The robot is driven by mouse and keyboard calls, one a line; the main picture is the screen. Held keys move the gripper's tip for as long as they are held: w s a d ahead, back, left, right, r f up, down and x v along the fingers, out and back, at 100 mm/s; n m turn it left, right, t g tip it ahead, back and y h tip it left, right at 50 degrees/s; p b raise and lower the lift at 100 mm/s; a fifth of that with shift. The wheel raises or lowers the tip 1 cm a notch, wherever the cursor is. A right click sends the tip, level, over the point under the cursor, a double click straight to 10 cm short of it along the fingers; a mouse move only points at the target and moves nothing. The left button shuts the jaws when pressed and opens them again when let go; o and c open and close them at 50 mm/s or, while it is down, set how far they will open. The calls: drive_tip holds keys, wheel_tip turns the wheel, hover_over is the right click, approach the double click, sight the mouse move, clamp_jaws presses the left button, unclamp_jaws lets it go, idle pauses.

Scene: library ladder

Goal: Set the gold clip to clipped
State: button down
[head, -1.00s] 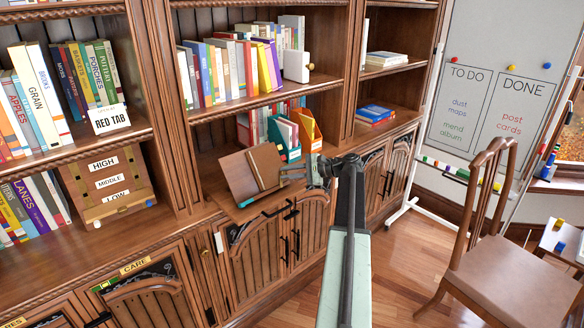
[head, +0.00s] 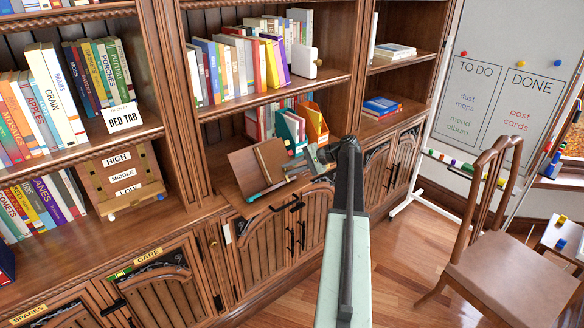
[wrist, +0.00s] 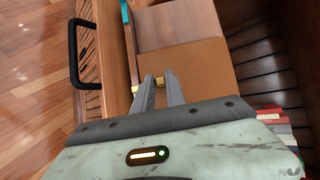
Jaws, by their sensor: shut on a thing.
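The gold clip (wrist: 168,79) shows only in small parts in the wrist view, at the lower edge of a brown book or board (wrist: 190,65). My gripper (wrist: 161,78) has its two grey fingers at the clip and is shut on it; the fingers hide part of it. In the head view the brown book (head: 270,160) leans on a wooden stand (head: 243,174) on the cabinet ledge. My gripper's dark end (head: 322,158) is just right of the stand, partly hidden by my arm. The clip cannot be made out there, nor its setting.
Teal and orange file holders (head: 313,122) stand behind the stand. Cabinet doors with black handles (head: 301,236) lie below the ledge. A wooden chair (head: 500,265) stands at the right, before a whiteboard (head: 497,90). Wooden floor is open between chair and cabinet.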

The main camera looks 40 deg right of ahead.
drive_tip(key=c, duration=1.4)
unclamp_jaws()
drive_tip(key=shift+a+f, duration=0.1)
drive_tip(key=shift+o, duration=0.2)
drive_tip(key=shift+s+d+r+p, duration=0.25)
drive_tip(key=shift+d+r+p, duration=0.05)
drive_tip(key=shift+r, duration=0.05)
drive_tip(key=p+v, duration=0.3)
drive_tip(key=v, duration=0.4)
drive_tip(key=shift+f, duration=0.1)
